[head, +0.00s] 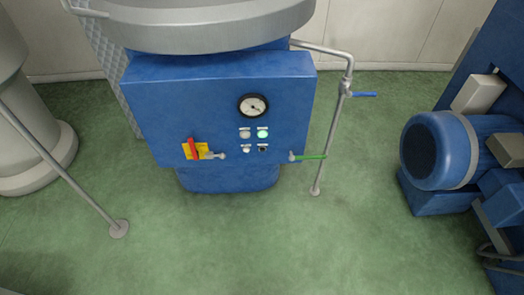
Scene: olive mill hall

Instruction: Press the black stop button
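The black stop button (263,148) is small and dark. It sits at the lower right of a small cluster on the front of the blue machine cabinet (170,105). A pale button (246,149) is to its left, a lit green-white lamp (263,133) is above it, and a greyish lamp (245,134) is at the upper left. Neither of my grippers shows in the head view. Nothing covers the black button.
A round gauge (253,105) is above the cluster. A red switch handle (193,148) on a yellow plate is to the left. A blue motor (436,150) is far right. The green floor (240,240) in front is clear.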

